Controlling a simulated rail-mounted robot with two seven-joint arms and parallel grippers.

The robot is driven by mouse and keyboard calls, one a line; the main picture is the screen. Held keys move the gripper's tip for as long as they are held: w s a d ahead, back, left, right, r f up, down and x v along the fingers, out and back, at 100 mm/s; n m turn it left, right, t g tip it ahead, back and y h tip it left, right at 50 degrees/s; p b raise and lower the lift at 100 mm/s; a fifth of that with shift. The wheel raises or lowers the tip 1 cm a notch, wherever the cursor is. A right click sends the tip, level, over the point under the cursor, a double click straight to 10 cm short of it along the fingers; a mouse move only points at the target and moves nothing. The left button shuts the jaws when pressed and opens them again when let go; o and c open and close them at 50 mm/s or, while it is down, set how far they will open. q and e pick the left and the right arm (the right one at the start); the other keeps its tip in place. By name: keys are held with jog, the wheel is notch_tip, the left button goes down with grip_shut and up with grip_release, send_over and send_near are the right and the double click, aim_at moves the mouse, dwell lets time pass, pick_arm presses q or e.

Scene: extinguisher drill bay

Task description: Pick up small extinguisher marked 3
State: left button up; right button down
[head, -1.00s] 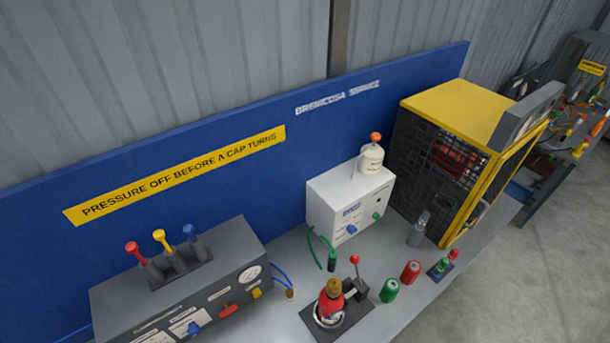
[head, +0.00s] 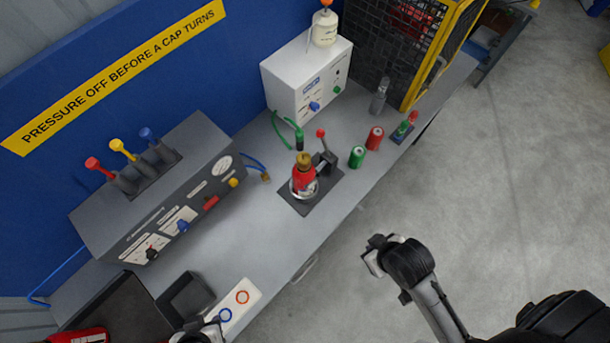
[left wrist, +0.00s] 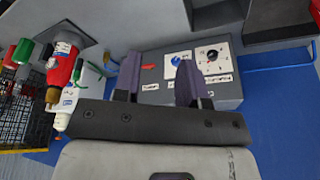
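A small red extinguisher (head: 303,176) with a brass top stands upright in a dark holder (head: 322,196) on the bench. A red body with a brass end also shows at the left of the left wrist view (left wrist: 62,68). Another red item (head: 80,337) is cut off at the head view's lower left. I cannot read a 3 on either. My left gripper (head: 203,334) is partly cut off at the bottom edge; its fingers (left wrist: 158,82) stand apart with nothing between them. My right gripper (head: 376,256) hangs over the floor beside the bench; its fingers are unclear.
A grey console (head: 150,190) with coloured levers stands at the left. A white box (head: 300,80) and a yellow-framed cage (head: 400,50) stand behind. Green (head: 357,156) and red (head: 374,138) cylinders stand near the front edge. A dark square tray (head: 185,296) and white ring card (head: 238,302) lie nearby.

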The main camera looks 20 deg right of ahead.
dwell(0.4)
pick_arm(q)
jog(key=o, duration=0.7)
jog(key=shift+a, duration=0.15)
